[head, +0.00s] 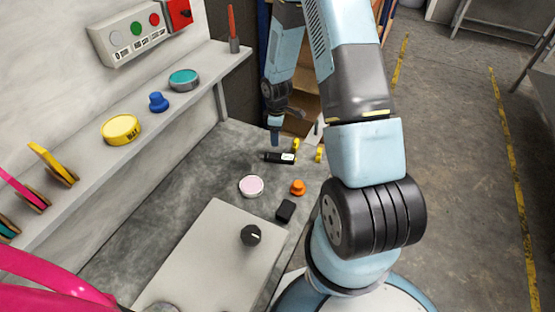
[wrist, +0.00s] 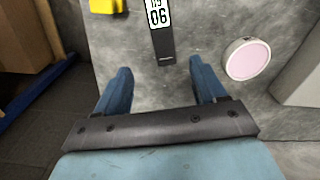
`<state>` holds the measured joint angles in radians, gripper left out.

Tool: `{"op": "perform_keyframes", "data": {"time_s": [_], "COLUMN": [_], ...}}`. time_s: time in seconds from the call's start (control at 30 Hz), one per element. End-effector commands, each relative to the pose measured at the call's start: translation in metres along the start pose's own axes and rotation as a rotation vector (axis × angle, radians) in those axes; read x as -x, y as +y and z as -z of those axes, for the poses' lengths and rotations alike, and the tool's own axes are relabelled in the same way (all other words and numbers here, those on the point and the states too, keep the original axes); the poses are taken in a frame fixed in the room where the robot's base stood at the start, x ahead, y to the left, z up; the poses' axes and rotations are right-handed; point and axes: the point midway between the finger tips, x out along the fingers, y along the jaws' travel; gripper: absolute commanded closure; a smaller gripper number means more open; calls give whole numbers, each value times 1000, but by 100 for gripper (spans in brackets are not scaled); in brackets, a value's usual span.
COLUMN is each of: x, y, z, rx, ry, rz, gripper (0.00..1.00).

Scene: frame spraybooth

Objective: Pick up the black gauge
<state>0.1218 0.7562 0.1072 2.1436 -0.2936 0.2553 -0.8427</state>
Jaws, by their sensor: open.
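The black gauge (head: 272,157) lies flat on the grey bench, a slim dark bar with a white display. The gauge's near end lies between the fingertip directions, slightly beyond the tips. In the head view my gripper (head: 275,138) is above the gauge, close to it; the height gap is hard to tell.
Yellow pieces (head: 318,154) lie right of the gauge; one (wrist: 106,5) shows in the wrist view. A pink-topped disc (head: 251,186), an orange knob (head: 298,187) and a black block (head: 285,210) are nearer. A pale box (head: 215,260) stands in front. A shelf (head: 130,160) runs along the wall.

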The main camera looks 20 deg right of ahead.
Motion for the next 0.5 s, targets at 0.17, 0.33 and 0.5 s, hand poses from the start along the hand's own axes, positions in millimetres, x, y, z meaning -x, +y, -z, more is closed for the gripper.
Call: {"op": "perform_keyframes", "data": {"time_s": [0.17,0.33,0.5], "x": [-28,-51,-64], "y": [-1,-1,-1], "z": [0,0,0], "rx": [1,1,1], "ry": [-1,-1,0], "rz": [2,2,0], "gripper": [30,30,30]}}
